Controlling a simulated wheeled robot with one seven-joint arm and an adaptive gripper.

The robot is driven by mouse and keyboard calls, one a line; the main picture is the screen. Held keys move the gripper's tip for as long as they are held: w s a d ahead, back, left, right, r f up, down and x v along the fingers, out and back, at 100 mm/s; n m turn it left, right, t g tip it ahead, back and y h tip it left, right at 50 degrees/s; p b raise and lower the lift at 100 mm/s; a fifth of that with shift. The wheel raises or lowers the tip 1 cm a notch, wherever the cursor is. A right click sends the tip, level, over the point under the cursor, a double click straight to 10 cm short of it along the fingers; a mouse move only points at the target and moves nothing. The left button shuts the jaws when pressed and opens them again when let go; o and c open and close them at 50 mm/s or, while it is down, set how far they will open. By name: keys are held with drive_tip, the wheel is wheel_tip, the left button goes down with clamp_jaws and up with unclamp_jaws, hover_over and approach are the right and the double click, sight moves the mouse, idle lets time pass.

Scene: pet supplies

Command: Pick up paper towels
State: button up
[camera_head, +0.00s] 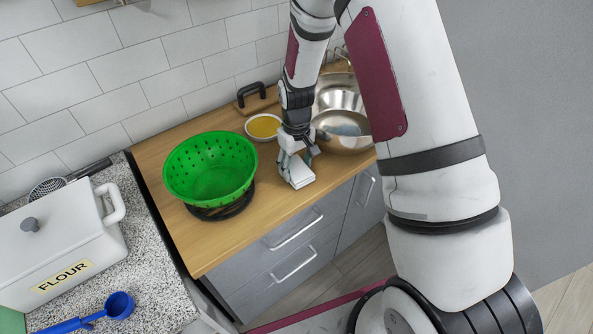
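My gripper (298,172) points down over the front part of the wooden counter (248,214), right of the green colander. It appears as pale, blocky parts below a dark wrist. I cannot make out its two fingers separately, or whether anything is between them. I cannot identify any paper towels in this view. My arm covers the right part of the counter and hides what lies behind it.
A green colander (211,168) stands on a dark round stand. A bowl with yellow contents (263,126) and metal bowls (342,130) are behind my gripper. A flour bin (62,240) and blue scoop (118,305) are on the speckled counter at left.

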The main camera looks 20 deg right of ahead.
sight(296, 167)
idle(0.4)
drive_tip(key=shift+w+r, duration=0.1)
drive_tip(key=shift+r, duration=0.65)
wheel_tip(296, 167, up, 2)
drive_tip(key=shift+b, duration=0.5)
drive_tip(key=s+a, duration=0.4)
drive_tip(key=s, duration=0.3)
drive_tip(key=s+a+r, duration=0.1)
drive_tip(key=s+a, duration=0.3)
drive_tip(key=s, duration=0.3)
drive_tip(key=shift+r+b, duration=0.25)
drive_tip(key=shift+b, duration=0.1)
drive_tip(key=shift+c, duration=0.8)
